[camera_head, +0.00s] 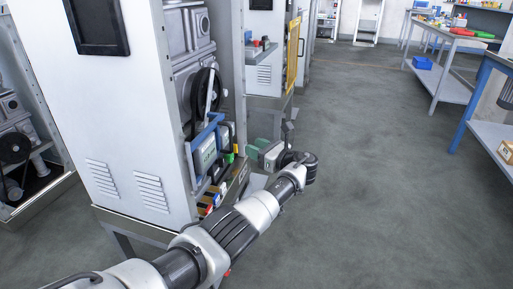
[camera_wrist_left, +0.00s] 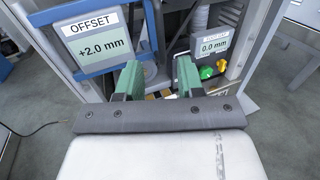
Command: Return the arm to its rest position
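My left arm (camera_head: 235,222) reaches in from the lower left of the head view toward the open side of a grey machine cabinet (camera_head: 150,110). My left gripper (camera_head: 256,146) is just to the right of the cabinet's displays. In the wrist view, its two green fingers (camera_wrist_left: 159,82) stand apart with nothing held between them. They point at the dispenser frame. A blue-framed display (camera_wrist_left: 98,45) reading OFFSET +2.0 mm is at the left. A smaller display (camera_wrist_left: 214,43) reading 0.0 mm is at the right. My right gripper is in neither view.
A green knob (camera_wrist_left: 222,65) and a yellow knob (camera_wrist_left: 206,72) sit below the smaller display. A second cabinet (camera_head: 265,72) stands behind. Workbenches (camera_head: 440,82) line the right side, one with a blue bin (camera_head: 422,63) on its lower shelf. The floor (camera_head: 370,160) between is clear.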

